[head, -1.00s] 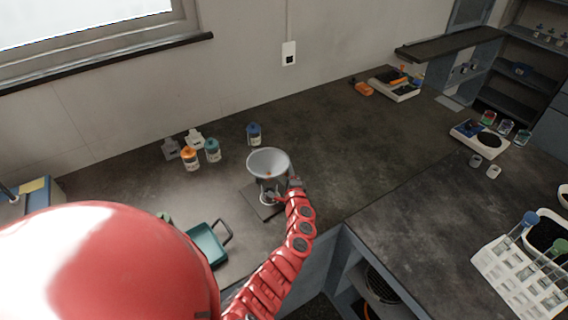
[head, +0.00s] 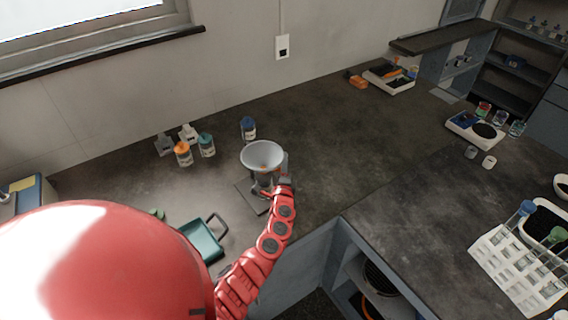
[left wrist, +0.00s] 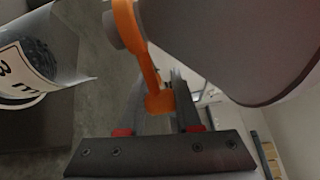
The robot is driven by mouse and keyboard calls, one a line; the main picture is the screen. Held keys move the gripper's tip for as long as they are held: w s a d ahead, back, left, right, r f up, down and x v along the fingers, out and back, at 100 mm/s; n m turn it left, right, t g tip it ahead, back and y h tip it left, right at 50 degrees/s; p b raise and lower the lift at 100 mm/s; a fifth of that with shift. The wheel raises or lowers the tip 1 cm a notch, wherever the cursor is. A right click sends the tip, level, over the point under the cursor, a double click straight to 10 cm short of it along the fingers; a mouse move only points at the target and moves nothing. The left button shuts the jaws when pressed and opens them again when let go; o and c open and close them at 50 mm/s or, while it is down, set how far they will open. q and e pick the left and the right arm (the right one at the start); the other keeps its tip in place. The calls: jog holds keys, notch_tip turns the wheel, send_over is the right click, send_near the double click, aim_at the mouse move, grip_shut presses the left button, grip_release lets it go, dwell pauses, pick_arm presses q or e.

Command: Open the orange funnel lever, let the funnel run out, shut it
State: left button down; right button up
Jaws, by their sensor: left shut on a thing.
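The grey-white funnel (head: 262,154) stands on its stand with a dark base plate (head: 250,197) near the counter's front edge. My left gripper (head: 277,187) is just below the funnel's right side. In the left wrist view, the funnel (left wrist: 235,40) fills the upper right, and the orange lever (left wrist: 148,62) hangs from its neck. The lever's lower end lies between the fingers of my left gripper (left wrist: 165,98), which is shut on it. A clear labelled vessel (left wrist: 25,70) with dark contents is at the left. My right gripper is not in view.
A tube rack (head: 515,268) and a scale (head: 474,130) are at the right. The counter right of the funnel is clear.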

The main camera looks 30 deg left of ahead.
pick_arm(q)
jog(key=c, duration=0.6)
grip_release()
jog(key=b+v, duration=0.3)
jog(key=v, duration=1.4)
jog(key=shift+s, duration=0.2)
jog(key=shift+f, duration=0.1)
